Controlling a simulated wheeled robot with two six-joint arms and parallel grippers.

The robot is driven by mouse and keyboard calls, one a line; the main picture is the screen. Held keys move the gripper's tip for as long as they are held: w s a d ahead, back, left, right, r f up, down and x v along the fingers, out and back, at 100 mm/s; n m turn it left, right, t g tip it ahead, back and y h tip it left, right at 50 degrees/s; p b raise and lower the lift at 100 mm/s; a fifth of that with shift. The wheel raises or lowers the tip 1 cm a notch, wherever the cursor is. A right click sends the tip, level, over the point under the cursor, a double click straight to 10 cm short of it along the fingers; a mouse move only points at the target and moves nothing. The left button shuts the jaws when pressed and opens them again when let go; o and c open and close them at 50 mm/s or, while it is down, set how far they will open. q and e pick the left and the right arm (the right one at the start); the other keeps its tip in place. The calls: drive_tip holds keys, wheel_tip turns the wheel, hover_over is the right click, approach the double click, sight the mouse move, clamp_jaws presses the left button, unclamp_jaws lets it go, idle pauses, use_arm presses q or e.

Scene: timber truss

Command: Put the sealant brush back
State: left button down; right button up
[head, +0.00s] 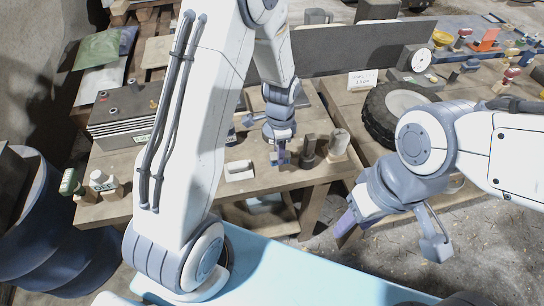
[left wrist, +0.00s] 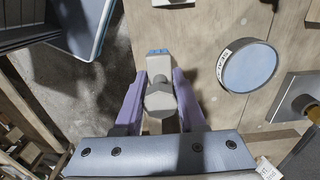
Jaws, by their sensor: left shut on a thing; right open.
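My left gripper (head: 280,152) reaches down over the front of the wooden table (head: 262,185). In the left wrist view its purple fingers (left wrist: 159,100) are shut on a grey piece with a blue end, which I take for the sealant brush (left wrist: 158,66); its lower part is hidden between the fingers. In the head view the arm and gripper mostly hide it. A dark upright holder-like block (head: 308,150) and a grey-brown one (head: 339,143) stand just right of that gripper. My right gripper (head: 392,232) is open and empty, in front of the table edge.
A small white tray (head: 239,171) lies left of the left gripper. A round blue-topped tin (left wrist: 248,66) is close by in the wrist view. A tyre (head: 392,112) and a small sign (head: 362,79) are to the right. Grey cases (head: 122,117) stand left.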

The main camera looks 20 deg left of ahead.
use_arm(q)
drive_tip(key=shift+w+a+f, duration=0.2)
drive_tip(key=shift+a+f, duration=0.25)
drive_tip(key=shift+a, duration=0.2)
drive_tip(key=shift+w+a+f, duration=0.15)
drive_tip(key=shift+a+f, duration=0.25)
drive_tip(key=shift+a, duration=0.2)
wheel_tip(320, 180, down, 3)
drive_tip(key=shift+f+p, duration=0.1)
drive_tip(key=shift+p, duration=0.45)
drive_tip(key=shift+f, duration=0.3)
drive_tip(key=shift+f, duration=0.15)
drive_tip(key=c, duration=0.5)
unclamp_jaws()
